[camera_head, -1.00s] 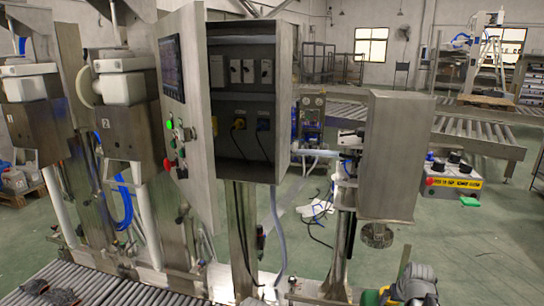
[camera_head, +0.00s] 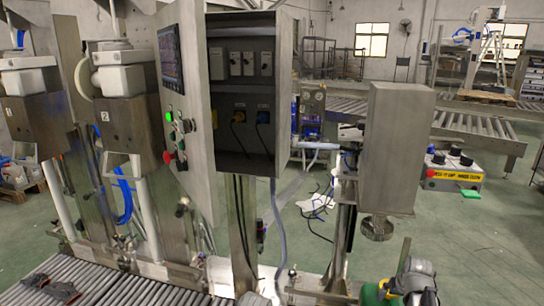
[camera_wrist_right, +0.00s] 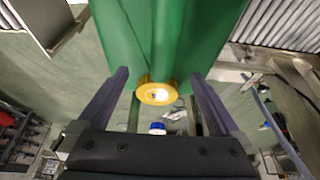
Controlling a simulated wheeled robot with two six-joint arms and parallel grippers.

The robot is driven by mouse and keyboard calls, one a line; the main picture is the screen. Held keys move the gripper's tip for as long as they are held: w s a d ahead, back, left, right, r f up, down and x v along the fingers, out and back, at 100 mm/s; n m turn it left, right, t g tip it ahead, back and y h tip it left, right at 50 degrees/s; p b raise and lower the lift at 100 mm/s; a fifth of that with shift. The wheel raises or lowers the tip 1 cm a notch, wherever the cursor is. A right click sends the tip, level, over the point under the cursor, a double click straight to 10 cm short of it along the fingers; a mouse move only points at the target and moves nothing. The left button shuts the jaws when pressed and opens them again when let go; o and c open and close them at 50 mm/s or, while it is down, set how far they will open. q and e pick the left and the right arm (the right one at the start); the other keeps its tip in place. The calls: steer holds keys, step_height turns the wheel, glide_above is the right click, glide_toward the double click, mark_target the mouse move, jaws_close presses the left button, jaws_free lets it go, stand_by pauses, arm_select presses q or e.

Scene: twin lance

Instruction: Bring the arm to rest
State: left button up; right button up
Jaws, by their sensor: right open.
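My right gripper (camera_head: 405,287) shows at the bottom edge of the head view, partly cut off. In the right wrist view its two dark fingers (camera_wrist_right: 158,76) stand apart. A large green body (camera_wrist_right: 150,35) with a yellow ring (camera_wrist_right: 155,95) lies beyond and between the fingertips. I cannot tell whether the fingers touch it. A green part (camera_head: 372,293) also shows beside the gripper in the head view. My left gripper is not in view.
A steel box on a post (camera_head: 393,150) stands just behind the right gripper. An open control cabinet (camera_head: 283,95) is at centre. Rollers (camera_head: 110,285) with dark, glove-like items (camera_head: 65,293) are at lower left.

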steer(key=shift+b+x, duration=0.7)
steer(key=shift+x, duration=0.5)
steer(key=shift+a+r+p, duration=0.35)
steer(key=shift+a+p, duration=0.05)
steer(key=shift+a, duration=0.4)
arm_select(q)
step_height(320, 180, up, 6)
steer(key=p, duration=0.7)
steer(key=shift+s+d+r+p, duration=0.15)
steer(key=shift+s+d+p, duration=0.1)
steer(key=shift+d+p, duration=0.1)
arm_select(e)
steer(key=s+a+v, duration=0.1)
steer(key=v, duration=0.7)
